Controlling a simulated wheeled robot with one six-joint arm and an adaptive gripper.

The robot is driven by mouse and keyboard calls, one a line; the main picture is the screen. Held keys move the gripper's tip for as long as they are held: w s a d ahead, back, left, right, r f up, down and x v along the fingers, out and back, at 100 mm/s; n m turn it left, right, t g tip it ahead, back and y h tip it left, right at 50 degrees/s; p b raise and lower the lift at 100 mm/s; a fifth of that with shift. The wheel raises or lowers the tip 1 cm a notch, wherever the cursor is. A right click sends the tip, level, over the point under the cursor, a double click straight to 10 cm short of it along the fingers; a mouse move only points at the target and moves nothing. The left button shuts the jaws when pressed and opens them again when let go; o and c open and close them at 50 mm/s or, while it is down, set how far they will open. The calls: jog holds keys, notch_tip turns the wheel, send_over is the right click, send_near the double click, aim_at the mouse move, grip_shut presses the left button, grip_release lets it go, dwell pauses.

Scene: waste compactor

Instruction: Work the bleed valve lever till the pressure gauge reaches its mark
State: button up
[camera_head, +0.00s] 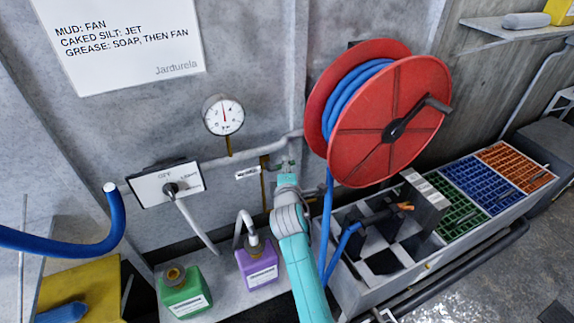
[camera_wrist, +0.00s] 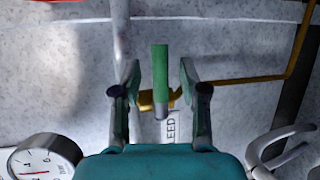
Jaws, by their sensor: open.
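The bleed valve lever, a green handle (camera_wrist: 160,72) on a brass valve body (camera_wrist: 146,101), stands between my fingers in the wrist view. My gripper (camera_wrist: 159,85) is open around it, with a visible gap on each side. A "BLEED" label (camera_wrist: 171,125) sits just below. In the head view my gripper (camera_head: 287,170) reaches the wall pipe and largely hides the lever. The round white pressure gauge (camera_head: 223,115) is on the wall up and left of my gripper, its needle pointing roughly upward. Part of the gauge (camera_wrist: 44,158) also shows in the wrist view; its mark is too small to tell.
A red hose reel (camera_head: 390,120) with blue hose is close on the right. Purple (camera_head: 258,265) and green (camera_head: 185,292) bottles stand below. A bin (camera_head: 345,285) and colored crates (camera_head: 485,188) fill the right.

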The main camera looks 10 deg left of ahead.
jog(key=shift+x, duration=1.05)
grip_shut()
